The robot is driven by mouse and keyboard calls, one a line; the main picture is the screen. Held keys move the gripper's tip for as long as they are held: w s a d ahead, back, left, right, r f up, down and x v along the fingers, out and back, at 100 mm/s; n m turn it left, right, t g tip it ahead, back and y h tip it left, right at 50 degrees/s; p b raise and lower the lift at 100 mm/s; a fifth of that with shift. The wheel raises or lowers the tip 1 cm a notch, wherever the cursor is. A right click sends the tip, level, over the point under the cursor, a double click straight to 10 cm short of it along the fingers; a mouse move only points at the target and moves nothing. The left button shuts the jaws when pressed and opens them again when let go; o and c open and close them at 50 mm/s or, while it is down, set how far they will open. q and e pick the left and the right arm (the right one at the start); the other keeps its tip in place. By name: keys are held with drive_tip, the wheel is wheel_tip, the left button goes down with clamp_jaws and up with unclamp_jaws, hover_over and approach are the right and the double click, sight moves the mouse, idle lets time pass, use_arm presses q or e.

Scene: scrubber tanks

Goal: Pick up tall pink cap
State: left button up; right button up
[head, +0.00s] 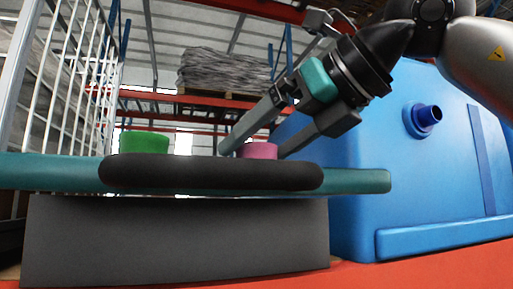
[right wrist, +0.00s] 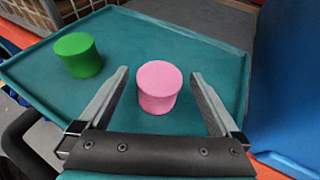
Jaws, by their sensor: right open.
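The pink cap (right wrist: 159,88) stands upright on the teal tray (right wrist: 207,53). In the right wrist view it lies between the two open fingers of my right gripper (right wrist: 158,78), with a gap on each side. In the head view the pink cap (head: 258,151) shows above the dark front bar, its lower part hidden. My right gripper (head: 250,150) reaches down from the upper right, fingers apart on either side of the cap. My left gripper is not in view.
A green cap (right wrist: 78,55) stands on the tray to the left of the pink cap; it also shows in the head view (head: 144,142). A large blue tank (head: 385,150) stands close on the right. A white wire rack (head: 75,75) is at the left.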

drive_tip(key=shift+w+a+f, duration=0.3)
drive_tip(key=shift+w+a, duration=0.15)
drive_tip(key=shift+a, duration=0.05)
drive_tip(key=shift+d, duration=0.1)
drive_tip(key=c, duration=1.5)
